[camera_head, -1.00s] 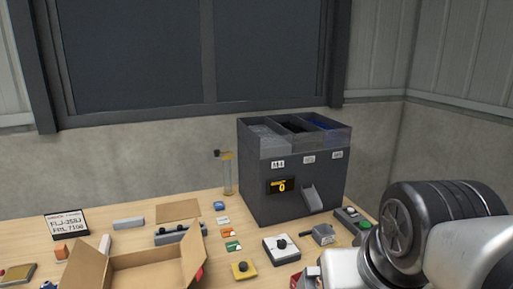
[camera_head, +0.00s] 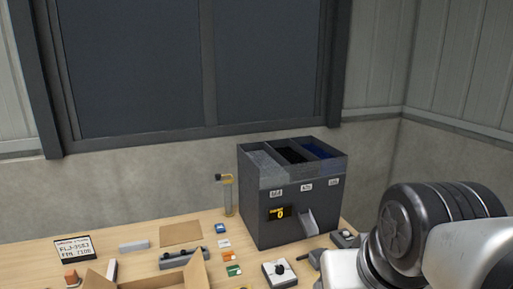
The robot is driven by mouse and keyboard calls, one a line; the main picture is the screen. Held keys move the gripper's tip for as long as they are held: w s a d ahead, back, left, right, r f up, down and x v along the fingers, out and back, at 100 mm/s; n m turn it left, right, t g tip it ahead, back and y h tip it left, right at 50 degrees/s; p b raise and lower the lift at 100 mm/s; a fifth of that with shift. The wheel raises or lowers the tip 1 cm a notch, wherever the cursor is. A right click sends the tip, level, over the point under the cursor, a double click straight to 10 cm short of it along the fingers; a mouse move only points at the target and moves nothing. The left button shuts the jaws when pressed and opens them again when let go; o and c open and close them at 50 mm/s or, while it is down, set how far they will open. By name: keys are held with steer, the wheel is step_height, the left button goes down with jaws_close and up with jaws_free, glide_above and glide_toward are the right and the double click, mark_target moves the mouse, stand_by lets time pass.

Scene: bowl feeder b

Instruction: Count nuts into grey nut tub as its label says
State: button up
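A dark grey bowl feeder (camera_head: 267,223) stands on the bench at centre right. Its open top has three compartments: a grey one (camera_head: 272,165), a black one (camera_head: 291,153) and a blue one (camera_head: 318,150). Three small white labels sit on its front, too small to read. A yellow-on-black display (camera_head: 279,213) seems to read 0. A grey chute (camera_head: 308,222) slopes out of the front. My gripper is out of view.
An open cardboard box (camera_head: 190,273) is cut off at the bottom edge. A white box with a black knob (camera_head: 280,273) stands before the feeder. Small coloured cards (camera_head: 229,256), a lettered sign (camera_head: 75,248) and a clear tube (camera_head: 228,197) stand left. My arm fills the lower right.

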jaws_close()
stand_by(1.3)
